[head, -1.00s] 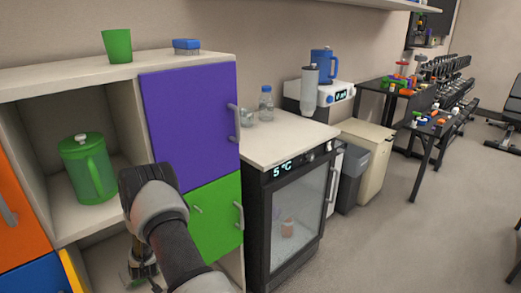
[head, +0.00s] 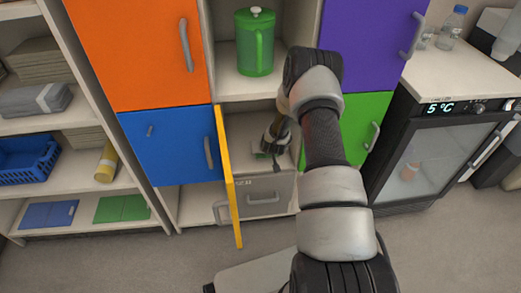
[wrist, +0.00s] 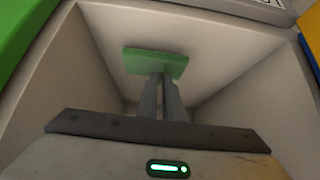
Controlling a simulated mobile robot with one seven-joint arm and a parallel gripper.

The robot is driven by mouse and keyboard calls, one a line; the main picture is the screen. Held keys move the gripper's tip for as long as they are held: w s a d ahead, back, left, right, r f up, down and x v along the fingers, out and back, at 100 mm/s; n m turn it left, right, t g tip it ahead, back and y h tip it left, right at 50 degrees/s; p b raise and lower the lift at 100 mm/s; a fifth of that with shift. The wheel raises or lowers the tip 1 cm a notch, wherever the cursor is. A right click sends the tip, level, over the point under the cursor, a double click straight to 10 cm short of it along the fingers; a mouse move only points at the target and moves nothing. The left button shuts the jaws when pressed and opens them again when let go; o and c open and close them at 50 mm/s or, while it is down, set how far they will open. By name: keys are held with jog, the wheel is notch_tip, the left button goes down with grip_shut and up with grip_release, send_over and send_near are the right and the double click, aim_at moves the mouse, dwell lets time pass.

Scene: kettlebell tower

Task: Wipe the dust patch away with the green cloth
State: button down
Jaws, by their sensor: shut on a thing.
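The green cloth (wrist: 155,62) shows as a flat green rectangle at my fingertips in the wrist view. My gripper (wrist: 162,82) is shut on it, inside a pale open compartment. In the head view my gripper (head: 270,148) reaches into the lower middle compartment (head: 243,127), below the green pitcher. Only a sliver of the cloth (head: 262,155) shows there, close to the compartment floor. I cannot tell whether the cloth touches a surface. I cannot make out a dust patch in either view; my arm and the cloth hide part of the compartment.
A yellow door (head: 229,178) stands open at the compartment's left side. The green pitcher (head: 255,42) stands in the compartment above. A grey drawer (head: 263,197) lies below. A glass-door fridge (head: 425,145) stands right. Open shelves with a blue basket (head: 28,160) are left.

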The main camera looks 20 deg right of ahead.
jog(key=shift+f+b, duration=0.5)
jog(key=shift+f, duration=0.05)
jog(key=shift+w, duration=0.1)
jog(key=shift+w+d+f+b, duration=0.1)
jog(key=shift+w+b, duration=0.2)
jog(key=shift+b, duration=0.1)
jog(key=shift+w+d+b, duration=0.2)
jog(key=shift+w, duration=0.7)
jog(key=shift+w+d+b, duration=0.15)
jog(key=shift+w+b, duration=0.05)
jog(key=shift+w, duration=0.7)
jog(key=shift+s+a+p, duration=0.25)
jog(key=shift+s+p, duration=0.1)
jog(key=shift+s, duration=0.75)
jog(key=shift+s+a+p, duration=0.2)
jog(key=shift+s+p, duration=0.1)
jog(key=shift+s, duration=0.8)
